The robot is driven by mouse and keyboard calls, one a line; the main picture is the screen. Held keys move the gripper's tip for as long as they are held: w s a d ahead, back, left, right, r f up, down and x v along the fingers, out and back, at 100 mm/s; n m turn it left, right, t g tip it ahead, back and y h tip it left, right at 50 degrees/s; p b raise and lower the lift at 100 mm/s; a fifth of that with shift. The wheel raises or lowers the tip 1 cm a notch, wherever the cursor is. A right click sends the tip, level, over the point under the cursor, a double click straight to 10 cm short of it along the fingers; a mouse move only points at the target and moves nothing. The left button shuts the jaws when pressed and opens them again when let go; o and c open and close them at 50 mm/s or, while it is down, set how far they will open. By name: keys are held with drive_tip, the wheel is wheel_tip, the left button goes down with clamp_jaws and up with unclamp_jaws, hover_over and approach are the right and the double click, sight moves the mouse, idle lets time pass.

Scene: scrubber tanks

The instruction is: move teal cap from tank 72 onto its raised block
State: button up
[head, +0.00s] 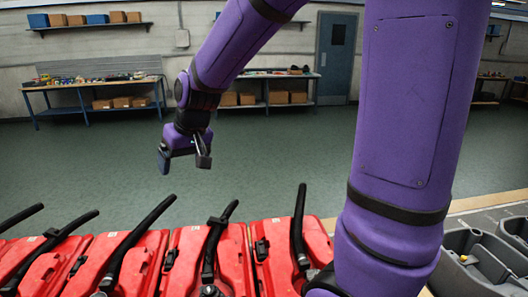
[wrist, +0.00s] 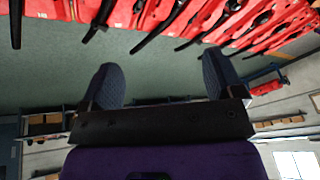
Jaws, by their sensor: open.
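My gripper (head: 184,158) hangs in the air beyond the row of red machines, over the open floor. In the wrist view my gripper (wrist: 160,76) has its two dark fingers spread wide, with nothing between them. I cannot make out a teal cap, a raised block or any tank number in either view. Grey open tanks (head: 487,250) stand at the lower right of the head view, partly cut off by the frame and by my arm. A small yellowish piece (head: 468,259) shows in one of them.
Several red machines (head: 190,250) with black hoses stand in a row along the bottom of the head view. They also show along the top of the wrist view (wrist: 150,14). Workbenches (head: 100,92) line the far wall by a blue door (head: 336,55). The green floor between is clear.

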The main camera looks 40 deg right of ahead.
drive_tip(key=s+d+r, duration=0.1)
drive_tip(key=s+r, duration=0.1)
drive_tip(key=s, duration=0.5)
drive_tip(key=s+d+r+h, duration=0.1)
drive_tip(key=s+d+r, duration=0.1)
drive_tip(key=s, duration=0.6)
drive_tip(key=s+d+r+t, duration=0.1)
drive_tip(key=s+r, duration=0.3)
drive_tip(key=s, duration=0.3)
drive_tip(key=shift+s+d+r+h, duration=0.2)
drive_tip(key=shift+s+d+h, duration=0.1)
drive_tip(key=shift+h, duration=0.1)
